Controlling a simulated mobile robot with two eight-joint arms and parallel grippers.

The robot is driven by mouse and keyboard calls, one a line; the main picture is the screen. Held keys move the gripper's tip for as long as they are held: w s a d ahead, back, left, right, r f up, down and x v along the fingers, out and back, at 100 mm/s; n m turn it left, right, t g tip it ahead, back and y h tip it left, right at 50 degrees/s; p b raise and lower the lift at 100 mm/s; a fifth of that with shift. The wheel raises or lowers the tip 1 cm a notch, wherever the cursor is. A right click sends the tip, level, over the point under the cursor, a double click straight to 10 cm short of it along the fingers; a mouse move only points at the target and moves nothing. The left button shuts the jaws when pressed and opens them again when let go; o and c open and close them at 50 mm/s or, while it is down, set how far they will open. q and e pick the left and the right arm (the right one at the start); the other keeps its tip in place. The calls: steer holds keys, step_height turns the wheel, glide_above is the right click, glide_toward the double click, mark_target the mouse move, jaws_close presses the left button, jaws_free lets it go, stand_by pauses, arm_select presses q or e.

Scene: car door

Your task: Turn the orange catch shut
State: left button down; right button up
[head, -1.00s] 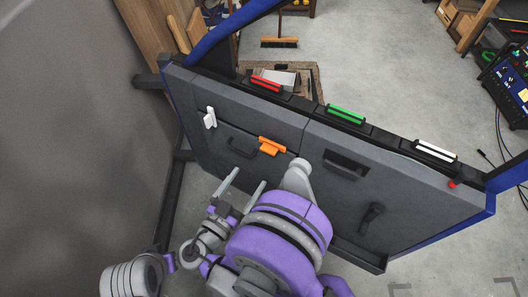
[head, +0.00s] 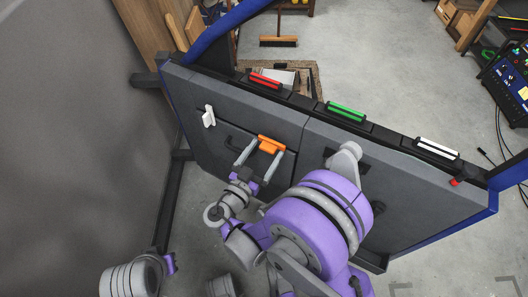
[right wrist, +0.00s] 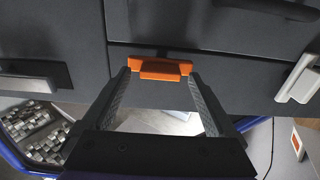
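The orange catch (head: 271,144) is on the dark grey car door panel (head: 250,105), its bar lying along the seam above a compartment lid. In the right wrist view the orange catch (right wrist: 160,69) shows as a level bar with a smaller block in front. My right gripper (head: 267,150) is open at the catch. Its two fingers stand on either side of the catch, with a small gap visible on each side in the right wrist view (right wrist: 160,78). My left gripper is not in view.
A white catch (head: 209,116) stands crosswise to the left on the same panel. A dark handle (head: 236,143) sits left of the gripper. Red (head: 265,80), green (head: 346,112) and white (head: 437,148) bars line the door's top edge. A blue frame surrounds the door.

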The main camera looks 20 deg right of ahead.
steer(key=c, duration=1.3)
steer(key=shift+c, duration=0.2)
steer(key=shift+n, duration=0.3)
steer(key=n, duration=0.3)
steer(key=shift+a+n, duration=0.1)
steer(key=shift+n, duration=0.3)
steer(key=n, duration=0.4)
steer(key=shift+w+f+n, duration=0.1)
steer(key=shift+n, duration=0.2)
steer(key=n, duration=0.4)
steer(key=shift+f+b, duration=0.1)
steer(key=shift+b, duration=0.2)
steer(key=n, duration=0.4)
steer(key=shift+a+n, duration=0.1)
steer(key=shift+n, duration=0.5)
steer(key=o, duration=1.4)
steer(key=shift+c, duration=0.2)
